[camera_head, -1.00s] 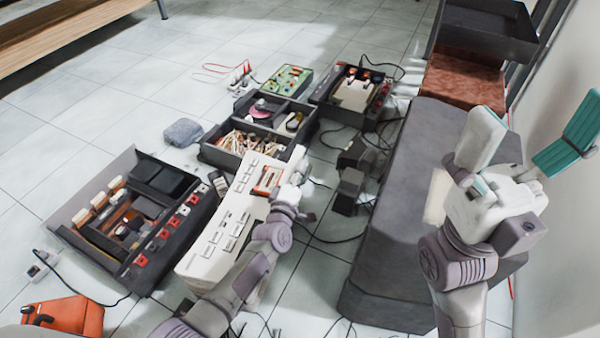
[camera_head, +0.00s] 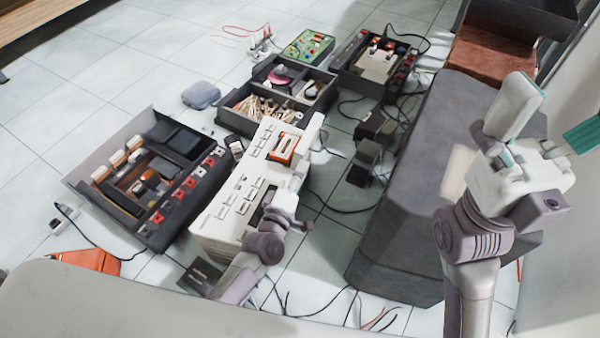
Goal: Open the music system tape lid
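The music system is a long white unit (camera_head: 228,222) with rows of buttons, lying on the floor in the middle of the head view. An orange-framed window with a cassette-like piece (camera_head: 284,149) shows near its far end. My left gripper (camera_head: 303,152) is at the right edge of the unit, beside this window, seen nearly edge-on. I cannot tell whether it touches the unit or how far its fingers are apart. My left wrist covers part of the unit's right side. My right gripper (camera_head: 552,122) is raised at the right, fingers wide apart, empty.
An opened dark unit (camera_head: 150,185) lies to the left. Open dark boxes with parts (camera_head: 275,95) and (camera_head: 378,65) stand behind. A large grey block (camera_head: 420,190) is to the right. Cables (camera_head: 345,208) cross the floor between. The tiled floor at upper left is clear.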

